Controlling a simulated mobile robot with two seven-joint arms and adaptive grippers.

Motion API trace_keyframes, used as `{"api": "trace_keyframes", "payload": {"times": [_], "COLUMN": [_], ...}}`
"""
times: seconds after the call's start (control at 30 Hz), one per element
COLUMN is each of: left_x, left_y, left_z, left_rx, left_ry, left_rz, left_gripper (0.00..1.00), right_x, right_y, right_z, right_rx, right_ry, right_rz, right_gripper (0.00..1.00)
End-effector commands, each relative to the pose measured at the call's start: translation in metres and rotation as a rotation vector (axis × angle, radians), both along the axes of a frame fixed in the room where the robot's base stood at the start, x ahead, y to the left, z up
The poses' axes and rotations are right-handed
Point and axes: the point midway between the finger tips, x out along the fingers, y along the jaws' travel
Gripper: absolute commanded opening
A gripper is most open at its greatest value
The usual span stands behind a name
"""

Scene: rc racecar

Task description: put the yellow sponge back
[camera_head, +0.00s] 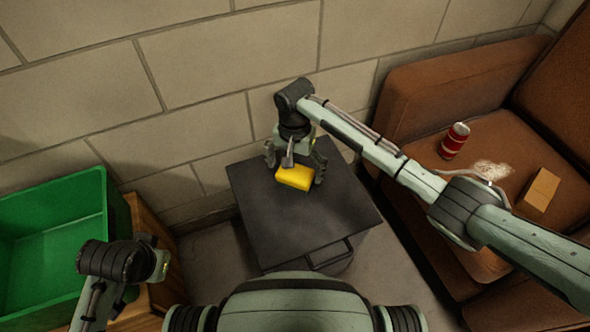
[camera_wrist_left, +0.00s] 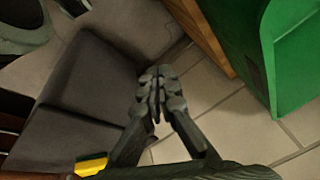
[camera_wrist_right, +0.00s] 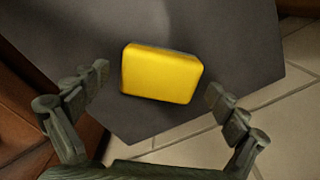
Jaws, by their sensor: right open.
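The yellow sponge (camera_head: 294,178) is on or just above the dark grey top of a low box-like table (camera_head: 330,222), under my right gripper (camera_head: 297,172). In the right wrist view the sponge (camera_wrist_right: 162,73) lies ahead of and between the two spread fingers of my right gripper (camera_wrist_right: 165,95), with clear space on both sides. The right gripper is open. My left gripper (camera_wrist_left: 158,98) has its fingertips together with nothing seen between them.
A green bin (camera_head: 62,215) stands on a wooden crate (camera_head: 150,225) at the left. A brown sofa (camera_head: 420,95) at the right holds a red can (camera_head: 455,140), a pale spill (camera_head: 490,170) and a cardboard box (camera_head: 539,189). A block wall stands close behind the table.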

Motion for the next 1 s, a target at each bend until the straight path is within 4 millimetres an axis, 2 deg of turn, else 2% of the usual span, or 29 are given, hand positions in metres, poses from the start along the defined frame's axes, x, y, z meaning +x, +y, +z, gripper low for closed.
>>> {"api": "trace_keyframes", "payload": {"times": [0.07, 0.13, 0.3, 0.5, 0.7, 1.0], "left_x": [0.002, 0.002, 0.005, 0.007, 0.008, 0.009], "left_y": [0.000, -0.001, -0.002, -0.002, -0.002, -0.002], "left_z": [0.001, -0.014, -0.028, -0.039, -0.044, -0.044], "left_rx": [-0.003, -0.010, -0.018, -0.023, -0.025, -0.025], "left_ry": [-0.006, 0.014, 0.020, 0.023, 0.023, 0.022], "left_rz": [-0.002, 0.003, 0.001, 0.000, -0.001, -0.001], "left_gripper": [0.00, 0.00, 0.00, 0.00, 0.00, 0.00], "right_x": [0.001, 0.001, 0.001, 0.001, 0.001, -0.003], "right_y": [0.000, 0.001, 0.001, 0.001, 0.000, 0.001], "right_z": [0.014, 0.028, 0.066, 0.099, 0.112, 0.109], "right_rx": [0.002, 0.003, 0.003, 0.001, 0.000, 0.015], "right_ry": [-0.003, -0.003, -0.003, -0.003, -0.001, -0.003], "right_rz": [0.000, 0.000, 0.000, 0.000, -0.001, 0.012], "right_gripper": [0.97, 0.97, 0.97, 0.97, 0.97, 0.97]}}
